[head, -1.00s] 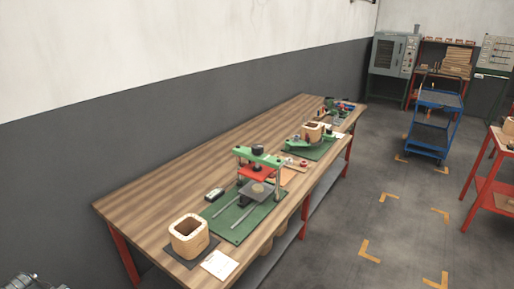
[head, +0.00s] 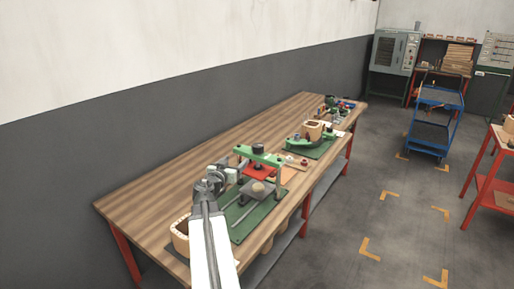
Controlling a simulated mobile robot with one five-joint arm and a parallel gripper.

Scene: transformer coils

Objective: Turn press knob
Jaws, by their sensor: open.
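The press (head: 268,160) stands on a green base plate (head: 248,226) on the wooden bench, with green crossbar, red plate and grey lower platen. Its black knob (head: 258,149) sits on top of the crossbar. My gripper (head: 224,170) is open, at the left of the press and a little lower in the picture than the knob. It appears apart from the knob; the jaws are small and hard to make out. My arm hides part of the base plate.
A wooden coil form (head: 180,236) is partly hidden behind my arm at the near end of the bench (head: 150,205). A second green fixture (head: 300,146) with a coil stands beyond the press. The bench's wall side is largely clear. A blue cart (head: 438,105) stands on the floor.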

